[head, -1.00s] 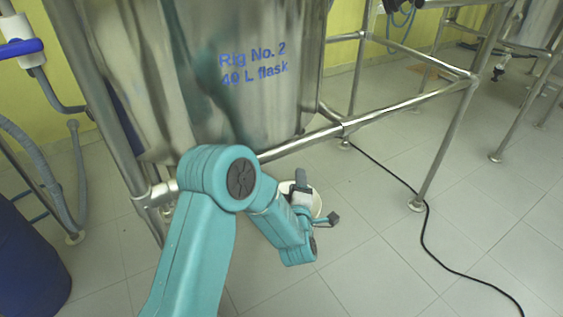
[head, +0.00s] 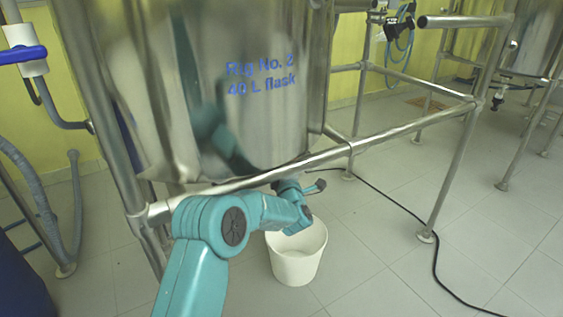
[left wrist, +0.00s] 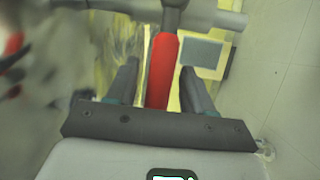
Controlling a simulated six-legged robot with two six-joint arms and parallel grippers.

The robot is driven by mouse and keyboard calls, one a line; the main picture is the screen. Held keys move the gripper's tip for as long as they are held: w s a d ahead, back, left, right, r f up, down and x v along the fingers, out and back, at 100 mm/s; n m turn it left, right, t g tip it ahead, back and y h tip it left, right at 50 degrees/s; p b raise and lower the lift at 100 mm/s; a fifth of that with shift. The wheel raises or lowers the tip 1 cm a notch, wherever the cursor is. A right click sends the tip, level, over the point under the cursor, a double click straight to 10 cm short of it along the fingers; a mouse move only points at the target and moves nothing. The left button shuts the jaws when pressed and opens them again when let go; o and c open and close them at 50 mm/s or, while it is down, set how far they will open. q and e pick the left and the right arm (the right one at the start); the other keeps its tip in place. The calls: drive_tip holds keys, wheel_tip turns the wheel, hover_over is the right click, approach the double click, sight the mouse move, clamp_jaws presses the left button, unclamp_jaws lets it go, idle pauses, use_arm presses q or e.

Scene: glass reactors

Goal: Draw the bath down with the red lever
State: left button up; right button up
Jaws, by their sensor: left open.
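The bath is a shiny steel vessel (head: 215,120) marked "Rig No. 2 40 L flask" in the head view. The red lever (left wrist: 162,70) shows in the left wrist view, running from a grey fitting (left wrist: 172,15) at the top down between my fingers. My left gripper (left wrist: 160,82) is open, one finger on each side of the lever, with gaps visible; contact cannot be told. In the head view my left gripper (head: 315,188) is under the vessel's lower edge, above a white bucket (head: 296,262). The lever is hidden there. My right gripper is out of view.
A steel frame (head: 400,128) surrounds the vessel, with a bar in front of its base. A black cable (head: 395,200) crosses the tiled floor at right. A blue drum (head: 20,265) and a grey hose (head: 75,200) are at left.

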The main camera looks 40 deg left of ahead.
use_arm(q)
drive_tip(key=shift+x, duration=0.85)
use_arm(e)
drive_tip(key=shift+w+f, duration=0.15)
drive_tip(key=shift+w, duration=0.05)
use_arm(q)
drive_tip(key=shift+c, duration=0.4)
